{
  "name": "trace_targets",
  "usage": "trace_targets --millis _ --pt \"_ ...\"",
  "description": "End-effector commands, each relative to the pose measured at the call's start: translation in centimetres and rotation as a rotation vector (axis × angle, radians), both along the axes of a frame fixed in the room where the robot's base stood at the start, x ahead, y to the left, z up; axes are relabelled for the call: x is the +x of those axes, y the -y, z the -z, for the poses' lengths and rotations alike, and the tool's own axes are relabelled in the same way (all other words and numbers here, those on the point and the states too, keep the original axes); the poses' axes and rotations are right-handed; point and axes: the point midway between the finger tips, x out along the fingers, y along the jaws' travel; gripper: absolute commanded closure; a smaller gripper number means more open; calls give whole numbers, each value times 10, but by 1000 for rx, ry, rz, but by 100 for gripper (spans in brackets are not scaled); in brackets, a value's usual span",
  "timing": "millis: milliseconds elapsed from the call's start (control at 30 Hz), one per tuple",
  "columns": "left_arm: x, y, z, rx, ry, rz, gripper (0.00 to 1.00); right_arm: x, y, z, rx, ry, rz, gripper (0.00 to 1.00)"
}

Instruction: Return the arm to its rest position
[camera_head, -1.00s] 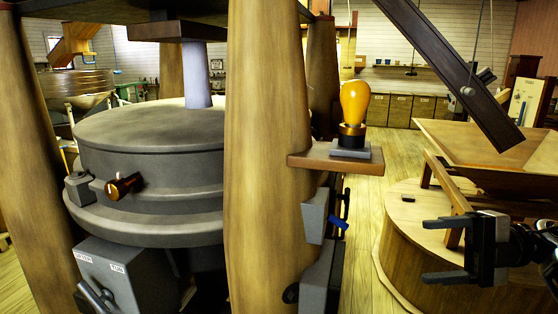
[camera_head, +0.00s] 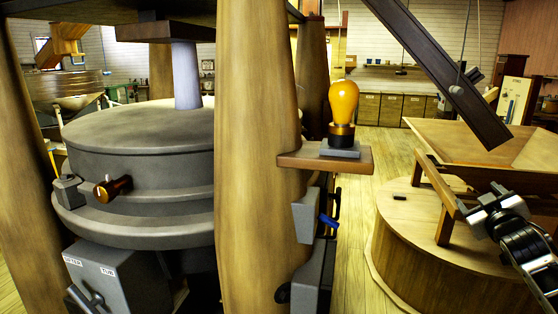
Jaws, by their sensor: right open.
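My right gripper (camera_head: 480,205) is at the right of the head view, with my dark and silver arm coming in from the lower right edge. It is open, with nothing seen between its fingers. It shows in front of the wooden hopper frame and the round wooden casing; I cannot tell how far it is from them. My left gripper is not in view.
A wooden hopper (camera_head: 478,140) stands over a round wooden casing (camera_head: 405,250). A dark slanted beam (camera_head: 440,65) hangs above it. A thick wooden post (camera_head: 258,150) bears a shelf (camera_head: 290,160) with an amber bulb (camera_head: 343,101). A grey millstone housing (camera_head: 140,165) stands left.

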Motion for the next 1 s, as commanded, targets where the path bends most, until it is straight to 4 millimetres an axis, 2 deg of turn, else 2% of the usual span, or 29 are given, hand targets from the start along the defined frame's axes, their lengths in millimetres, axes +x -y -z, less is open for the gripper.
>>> trace_targets --millis 33,167,267,333,467,567,600,700,800,900,1000 --pt "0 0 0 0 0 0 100 -3 -17 27 14 -33 -26 31" --pt "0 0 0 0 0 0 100 -17 -53 78 49 -97 -80 31" --pt "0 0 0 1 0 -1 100 -36 -86 124 88 -158 -128 31" --pt "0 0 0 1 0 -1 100 -55 -112 160 125 -206 -161 31" --pt "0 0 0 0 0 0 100 -106 -168 225 214 -305 -224 31" --pt "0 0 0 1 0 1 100 -154 -210 267 296 -381 -261 31" --pt "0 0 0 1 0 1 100 -176 -226 282 333 -411 -272 31" --pt "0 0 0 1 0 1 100 -231 -263 310 427 -483 -287 31" --pt "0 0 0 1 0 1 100 -281 -293 325 516 -541 -288 31" --pt "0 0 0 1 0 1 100 -318 -313 332 583 -583 -279 31" --pt "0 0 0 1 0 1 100 -340 -324 334 625 -606 -269 31"
